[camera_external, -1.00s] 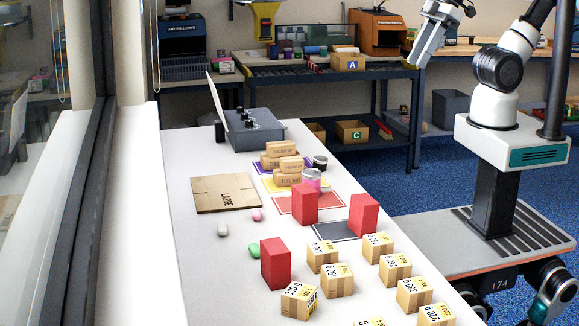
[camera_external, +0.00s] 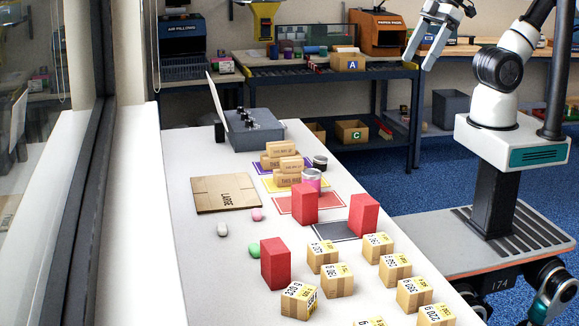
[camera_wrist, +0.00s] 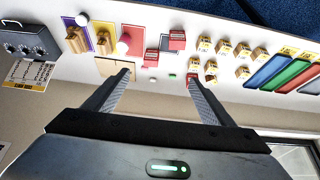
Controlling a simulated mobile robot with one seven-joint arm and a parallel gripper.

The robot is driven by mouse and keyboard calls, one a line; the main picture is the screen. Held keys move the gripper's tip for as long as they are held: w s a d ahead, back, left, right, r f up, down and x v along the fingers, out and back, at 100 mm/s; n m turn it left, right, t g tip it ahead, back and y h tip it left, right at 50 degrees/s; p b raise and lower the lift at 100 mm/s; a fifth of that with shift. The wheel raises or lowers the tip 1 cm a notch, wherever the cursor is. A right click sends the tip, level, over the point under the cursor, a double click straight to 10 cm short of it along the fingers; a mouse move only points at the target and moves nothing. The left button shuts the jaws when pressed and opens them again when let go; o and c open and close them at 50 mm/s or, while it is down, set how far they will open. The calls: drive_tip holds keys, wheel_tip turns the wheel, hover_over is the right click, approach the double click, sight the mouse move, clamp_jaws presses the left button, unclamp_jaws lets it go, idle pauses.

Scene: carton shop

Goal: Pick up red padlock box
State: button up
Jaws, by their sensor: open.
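Three plain red boxes stand upright on the white table. One red box (camera_external: 304,204) is at the red mat, one (camera_external: 364,215) is by the dark grey mat, and one (camera_external: 275,264) is nearer the camera. I see no padlock marking, so I cannot tell which is the padlock box. The wrist view also shows red boxes (camera_wrist: 178,36) beyond the fingers; one (camera_wrist: 191,80) appears beside the right fingertip. My gripper (camera_external: 420,62) is open and empty, raised high to the right of the table, well apart from the boxes. Its fingers (camera_wrist: 159,78) are spread in the wrist view.
Several small labelled cartons (camera_external: 337,280) stand close around the nearer red boxes. A flat LARGE carton (camera_external: 222,194), stacked wooden blocks (camera_external: 284,179), a jar (camera_external: 311,178) and a grey control box (camera_external: 255,132) occupy the far table. The table's left side is mostly clear.

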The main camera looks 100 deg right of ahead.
drive_tip(key=n+g+b, duration=0.2)
drive_tip(key=g+b, duration=0.3)
drive_tip(key=b, duration=0.8)
hover_over(367, 200)
wheel_tip(367, 200, down, 21)
drive_tip(key=shift+g, duration=0.3)
wheel_tip(367, 200, down, 12)
drive_tip(key=shift+r+b, duration=0.1)
drive_tip(key=shift+b, duration=0.55)
drive_tip(key=shift+w+d+f+b, duration=0.1)
drive_tip(key=shift+f+b, duration=0.1)
drive_tip(key=shift+f, duration=0.85)
drive_tip(key=shift+w+d+f+b, duration=0.1)
drive_tip(key=shift+d+f+b, duration=0.05)
drive_tip(key=shift+f, duration=0.95)
drive_tip(key=shift+d+f+b, duration=0.1)
drive_tip(key=shift+f+b, duration=0.1)
drive_tip(key=shift+f, duration=0.85)
drive_tip(key=c, duration=1.3)
